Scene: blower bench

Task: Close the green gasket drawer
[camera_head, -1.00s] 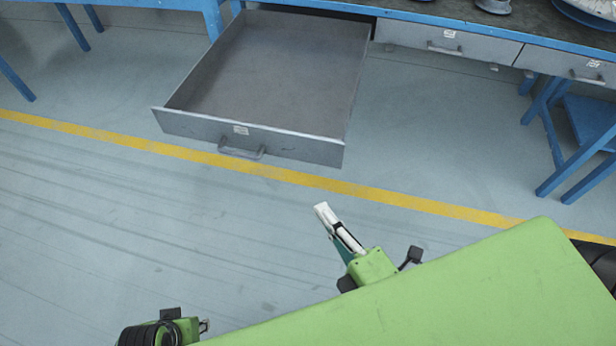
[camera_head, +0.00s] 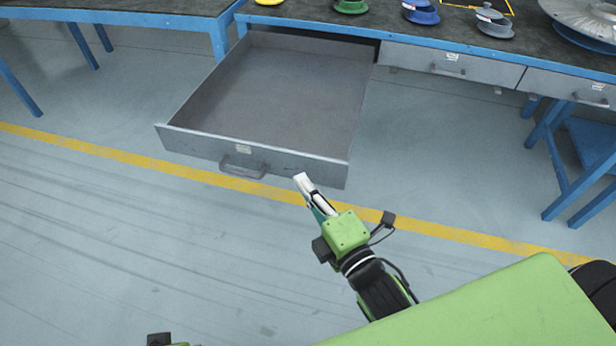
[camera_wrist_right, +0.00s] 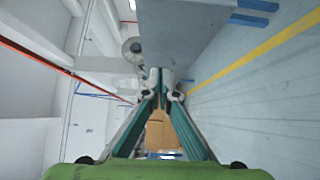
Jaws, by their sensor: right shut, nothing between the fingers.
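The open drawer (camera_head: 250,160) is grey, not green, with a bar handle (camera_head: 242,170) and a small white label on its front. It is pulled far out from under the bench and looks empty. My right gripper (camera_head: 301,180) is shut and empty. Its tips are at the drawer front, right of the handle; I cannot tell whether they touch. In the right wrist view the shut fingertips (camera_wrist_right: 166,78) meet beside a grey panel (camera_wrist_right: 185,35), probably the drawer front. Only a scrap of my left arm shows at the bottom edge; its fingers are hidden.
The bench (camera_head: 310,20) carries yellow, green, blue and grey round parts and a large metal housing (camera_head: 588,18). Two shut drawers (camera_head: 425,62) sit right of the open one. Blue legs (camera_head: 560,150) stand at the right. The floor before the drawer is clear.

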